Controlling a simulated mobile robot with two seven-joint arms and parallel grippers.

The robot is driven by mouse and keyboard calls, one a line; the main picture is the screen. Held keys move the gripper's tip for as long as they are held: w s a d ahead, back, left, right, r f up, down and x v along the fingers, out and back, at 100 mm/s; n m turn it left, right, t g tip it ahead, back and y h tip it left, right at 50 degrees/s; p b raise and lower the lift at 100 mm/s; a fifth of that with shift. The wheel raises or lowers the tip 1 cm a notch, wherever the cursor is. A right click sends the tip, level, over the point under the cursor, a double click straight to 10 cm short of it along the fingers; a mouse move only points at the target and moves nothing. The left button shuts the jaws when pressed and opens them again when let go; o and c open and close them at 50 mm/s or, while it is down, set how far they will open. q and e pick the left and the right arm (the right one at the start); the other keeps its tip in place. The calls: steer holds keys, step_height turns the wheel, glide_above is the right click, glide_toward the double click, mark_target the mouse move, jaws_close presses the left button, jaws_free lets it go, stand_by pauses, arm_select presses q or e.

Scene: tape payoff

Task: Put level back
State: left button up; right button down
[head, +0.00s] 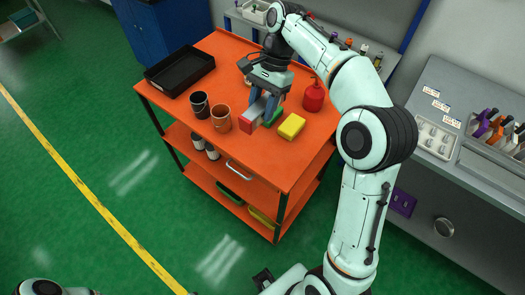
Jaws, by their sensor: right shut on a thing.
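My right gripper (266,108) reaches down over the orange cart's top (215,150), fingers pointing at it. It is shut on a grey bar with a red end (246,127), which looks like the level. The fingers and wrist hide part of the bar, and I cannot tell whether it touches the cart top. A green item (276,115) lies close to the right finger, partly hidden.
A black tray (180,71), a dark bucket (200,105), a brown bucket (221,119), a yellow block (291,126) and a red canister (313,96) crowd the cart. A grey bench (455,75) with small tools stands right. The cart's front corner is clear.

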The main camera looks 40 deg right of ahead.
steer(key=b, duration=0.3)
glide_above(259, 157)
steer(key=d, duration=0.2)
steer(key=f, duration=1.3)
steer(key=shift+w+a, duration=0.15)
steer(key=shift+a, duration=0.1)
arm_select(q)
steer(key=shift+s+f, duration=0.4)
steer(key=shift+f, duration=0.35)
steer(key=shift+s+f, duration=0.35)
steer(key=shift+f, duration=0.35)
steer(key=shift+s+f, duration=0.4)
steer(key=shift+f, duration=0.35)
arm_select(e)
steer(key=shift+f, duration=2.65)
steer(key=shift+f, duration=0.1)
steer(key=c, duration=0.6)
jaws_free()
steer(key=shift+f, duration=0.1)
steer(key=shift+c, duration=0.2)
arm_select(q)
steer(key=r, duration=0.1)
steer(key=w+r+p, duration=0.1)
steer(key=r+p, duration=0.1)
steer(key=shift+w+r, duration=0.1)
steer(key=shift+w, duration=0.15)
arm_select(e)
steer(key=v, duration=1.2)
